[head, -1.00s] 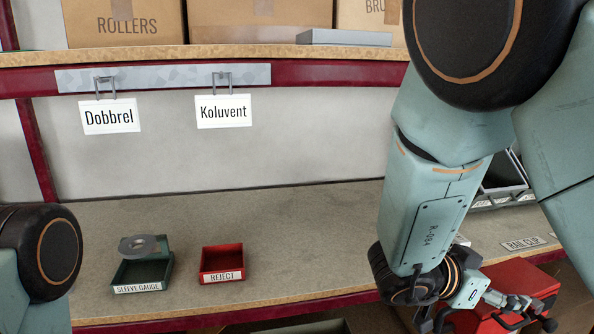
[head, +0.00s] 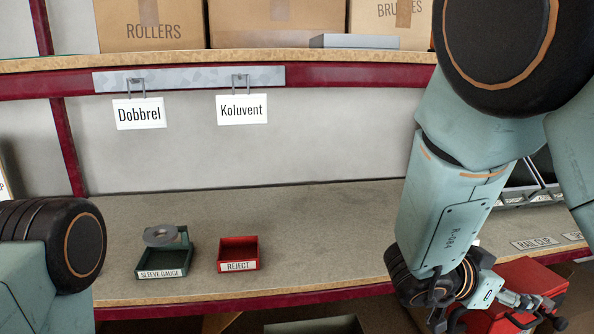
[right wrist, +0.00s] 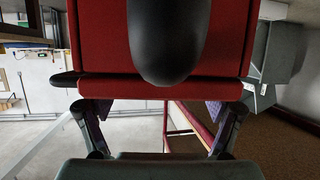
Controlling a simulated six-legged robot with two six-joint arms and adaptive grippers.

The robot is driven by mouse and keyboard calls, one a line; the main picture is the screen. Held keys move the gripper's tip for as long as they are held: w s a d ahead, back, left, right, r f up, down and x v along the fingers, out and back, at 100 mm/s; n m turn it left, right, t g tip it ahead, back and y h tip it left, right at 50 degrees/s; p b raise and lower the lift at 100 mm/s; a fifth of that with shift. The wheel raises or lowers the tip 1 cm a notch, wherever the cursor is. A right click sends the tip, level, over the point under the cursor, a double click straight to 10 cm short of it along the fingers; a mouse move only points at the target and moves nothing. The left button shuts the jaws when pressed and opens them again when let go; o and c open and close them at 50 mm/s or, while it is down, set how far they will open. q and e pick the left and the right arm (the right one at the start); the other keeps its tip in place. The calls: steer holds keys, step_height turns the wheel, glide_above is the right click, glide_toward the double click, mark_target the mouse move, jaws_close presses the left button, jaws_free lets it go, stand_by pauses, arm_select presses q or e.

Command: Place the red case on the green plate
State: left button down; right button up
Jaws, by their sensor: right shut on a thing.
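The red case (head: 525,272) is at the lower right of the head view, in front of the shelf and partly hidden by my right gripper (head: 538,309). The right gripper is shut on it. In the right wrist view the case (right wrist: 105,40) fills the upper middle, with a dark rounded part in front of it. The fingers of the right gripper (right wrist: 160,112) reach its lower edge on both sides. My left arm shows at the left edge of the head view, but its gripper is out of view. I cannot make out a green plate.
On the shelf board (head: 320,225) stand a green tray (head: 163,271) labelled SLEEVE GAUGE holding a grey ring, and a red REJECT tray (head: 238,266). The board between them and my right arm is clear. Cardboard boxes (head: 150,25) stand above. A dark green object (head: 315,326) shows below.

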steer(key=w+n+t, duration=0.1)
steer(key=w+a+n+t, duration=0.1)
steer(key=w, duration=0.1)
steer(key=shift+w+r+y, duration=0.15)
steer(key=shift+y, duration=0.15)
steer(key=shift+w+a+r+n+t, duration=0.15)
steer(key=shift+w+n+t, duration=0.25)
steer(key=shift+t, duration=0.2)
steer(key=w+a+f+n+t+y, duration=0.5)
steer(key=w+a+n+t+y, duration=0.2)
steer(key=a+n+y, duration=0.35)
steer(key=s+a+f+n+g+y, duration=0.2)
steer(key=s+a+n+y, duration=0.1)
steer(key=s+n+y, duration=0.3)
steer(key=s+a+f+n+g+y, duration=0.2)
steer(key=s+a+n+g+y, duration=0.1)
steer(key=s+n+y, duration=0.3)
steer(key=shift+s+a+n+y, duration=0.4)
steer(key=shift+s+a, duration=0.35)
steer(key=shift+s, duration=0.45)
steer(key=shift+a+g, duration=0.1)
steer(key=shift+g, duration=0.2)
